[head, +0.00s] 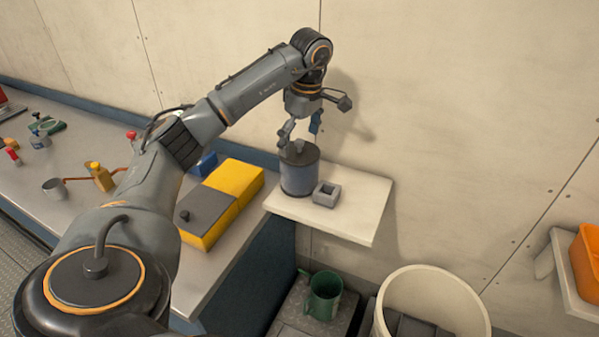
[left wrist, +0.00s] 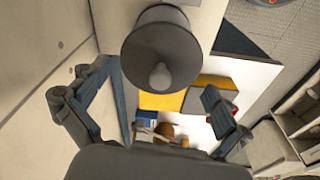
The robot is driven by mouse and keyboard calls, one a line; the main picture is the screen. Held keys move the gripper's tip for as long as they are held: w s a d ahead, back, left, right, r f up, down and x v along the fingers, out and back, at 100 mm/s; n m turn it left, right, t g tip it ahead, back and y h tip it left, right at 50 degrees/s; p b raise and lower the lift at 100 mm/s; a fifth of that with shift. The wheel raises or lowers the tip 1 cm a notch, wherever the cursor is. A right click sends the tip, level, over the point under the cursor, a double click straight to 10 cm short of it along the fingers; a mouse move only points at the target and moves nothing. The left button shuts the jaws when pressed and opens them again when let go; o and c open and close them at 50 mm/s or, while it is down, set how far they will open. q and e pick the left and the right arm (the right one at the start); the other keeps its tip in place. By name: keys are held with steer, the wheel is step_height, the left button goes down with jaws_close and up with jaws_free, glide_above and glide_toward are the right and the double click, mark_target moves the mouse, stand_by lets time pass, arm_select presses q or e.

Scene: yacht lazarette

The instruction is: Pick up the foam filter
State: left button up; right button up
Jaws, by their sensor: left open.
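A blue-grey cylinder with a dark round cap and a knob on top, which looks like the foam filter (head: 298,178), stands upright on a pale wall shelf (head: 358,215). My left gripper (head: 300,129) is open just above it, pointing down, and nothing is held. In the left wrist view the cap and knob of the foam filter (left wrist: 161,52) show ahead of the open fingers, nearer the top of the picture. I cannot tell whether a finger touches the knob. My right gripper is not in view.
A small grey square block with a hollow (head: 327,194) sits right beside the cylinder. A yellow and grey box (head: 222,200) lies on the bench to the left. Below are a green mug (head: 324,294) and a white bucket (head: 432,283). The wall is close behind the shelf.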

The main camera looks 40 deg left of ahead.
arm_select(q)
step_height(320, 180, down, 2)
steer(key=shift+a, duration=0.15)
steer(key=shift+s+f+p, duration=0.1)
steer(key=shift+f+p, duration=0.25)
steer(key=shift+f, duration=0.15)
step_height(320, 180, down, 4)
steer(key=shift+r+p, duration=0.2)
steer(key=shift+p, duration=0.45)
steer(key=shift+a+f, duration=0.15)
steer(key=shift+f, duration=0.3)
steer(key=c, duration=0.8)
